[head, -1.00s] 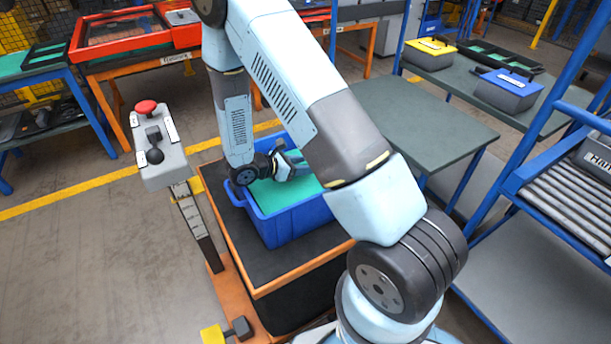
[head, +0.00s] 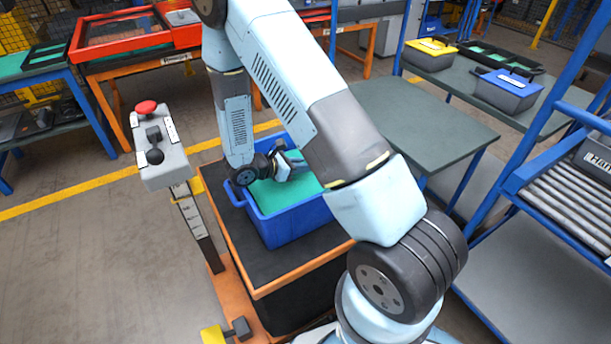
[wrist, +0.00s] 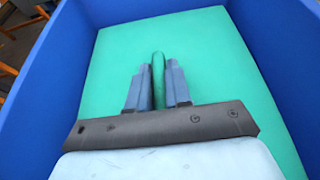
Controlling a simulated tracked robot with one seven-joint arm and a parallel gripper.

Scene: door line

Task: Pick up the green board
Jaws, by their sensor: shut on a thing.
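The green board (wrist: 215,60) lies inside a blue bin (wrist: 285,60), and it fills most of the bin's floor in the wrist view. My gripper (wrist: 158,68) is shut on a narrow, upright green piece between its two fingers, which has the board's colour. Whether this piece is part of the board is hard to tell. In the head view the board (head: 285,197) shows partly inside the bin (head: 290,226), and my gripper (head: 291,163) is low inside it. My arm hides part of the bin, and the fingertips are hard to make out there.
The bin stands on a dark-topped cart (head: 262,272) with an orange edge. A control post (head: 160,160) with a red button stands left of it. A grey-green table (head: 410,115) and a blue roller rack (head: 570,205) are on the right.

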